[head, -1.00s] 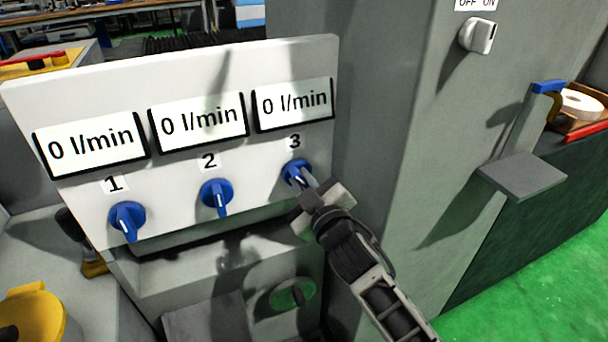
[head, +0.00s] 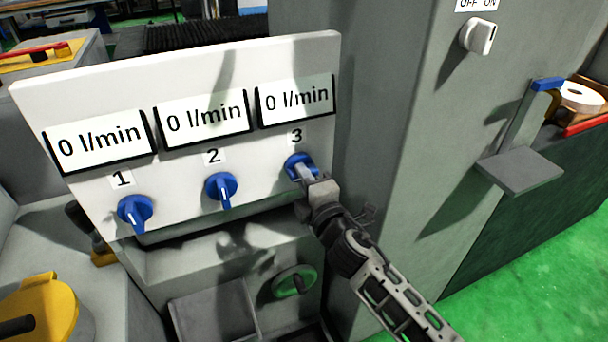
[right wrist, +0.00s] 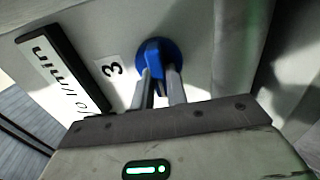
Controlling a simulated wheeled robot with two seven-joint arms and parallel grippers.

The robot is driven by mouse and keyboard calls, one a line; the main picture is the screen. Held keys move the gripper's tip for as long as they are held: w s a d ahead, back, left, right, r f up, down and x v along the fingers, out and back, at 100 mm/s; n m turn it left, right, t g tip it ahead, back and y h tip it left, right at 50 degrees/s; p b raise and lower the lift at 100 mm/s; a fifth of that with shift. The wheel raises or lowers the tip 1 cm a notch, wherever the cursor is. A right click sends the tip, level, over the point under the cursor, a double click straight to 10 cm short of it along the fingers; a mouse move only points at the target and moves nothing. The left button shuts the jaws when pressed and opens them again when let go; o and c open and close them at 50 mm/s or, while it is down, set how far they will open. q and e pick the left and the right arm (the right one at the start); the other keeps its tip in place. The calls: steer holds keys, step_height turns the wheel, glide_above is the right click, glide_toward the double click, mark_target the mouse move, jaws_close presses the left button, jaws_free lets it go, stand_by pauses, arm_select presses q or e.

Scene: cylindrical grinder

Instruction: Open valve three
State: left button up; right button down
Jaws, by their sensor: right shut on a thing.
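Valve three is a round blue knob (head: 298,165) under the label 3 on the white panel (head: 180,75). The display (head: 295,99) above it reads 0 l/min. My right gripper (head: 307,174) is at this knob, shut on its raised handle, and hides its lower part. In the right wrist view the two fingers (right wrist: 161,85) lie on either side of the blue handle (right wrist: 154,58). Valve one (head: 135,214) and valve two (head: 220,189) stand to the left with their handles pointing down. My left gripper is not in view.
A grey column (head: 390,150) with an OFF/ON switch (head: 478,37) rises right of the panel. A green handwheel (head: 294,284) sits below valve three. A grey bracket plate (head: 520,171) juts out at the right. A yellow round part (head: 40,308) is at the lower left.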

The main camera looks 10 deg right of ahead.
arm_select(q)
steer(key=p, duration=0.1)
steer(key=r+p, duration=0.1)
steer(key=p, duration=0.1)
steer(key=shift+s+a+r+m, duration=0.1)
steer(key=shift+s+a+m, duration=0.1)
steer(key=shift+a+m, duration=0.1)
arm_select(e)
steer(key=n, duration=1.4)
steer(key=shift+d+f+n, duration=0.25)
steer(key=shift+f+n, duration=0.05)
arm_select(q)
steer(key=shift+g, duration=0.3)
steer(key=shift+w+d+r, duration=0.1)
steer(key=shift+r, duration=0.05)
arm_select(e)
steer(key=c, duration=1.4)
jaws_free()
arm_select(q)
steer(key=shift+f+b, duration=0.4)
steer(key=shift+b, duration=0.2)
arm_select(e)
steer(key=s+d, duration=0.3)
steer(key=s, duration=1.2)
steer(key=shift+s, duration=0.3)
